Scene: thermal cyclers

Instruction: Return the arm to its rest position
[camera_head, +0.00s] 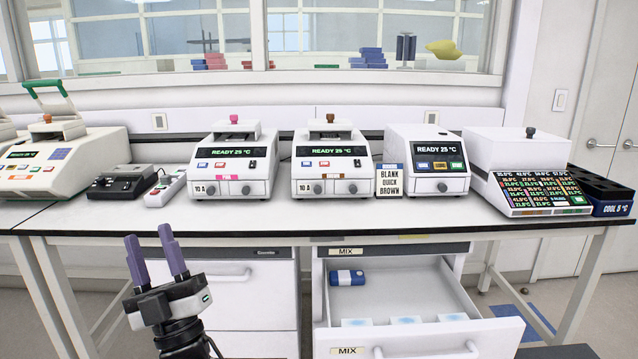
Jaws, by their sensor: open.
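My gripper (155,256) is at the lower left of the head view, pointing up. Its purple-grey fingers are apart and nothing is between them.
An open drawer (400,302) labelled MIX juts out at the lower right, holding a blue-and-white item (347,278). The white bench (300,222) carries several thermal cyclers, a sign (389,181) and a blue COOL block (612,208). A closed drawer (240,276) lies right of my gripper.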

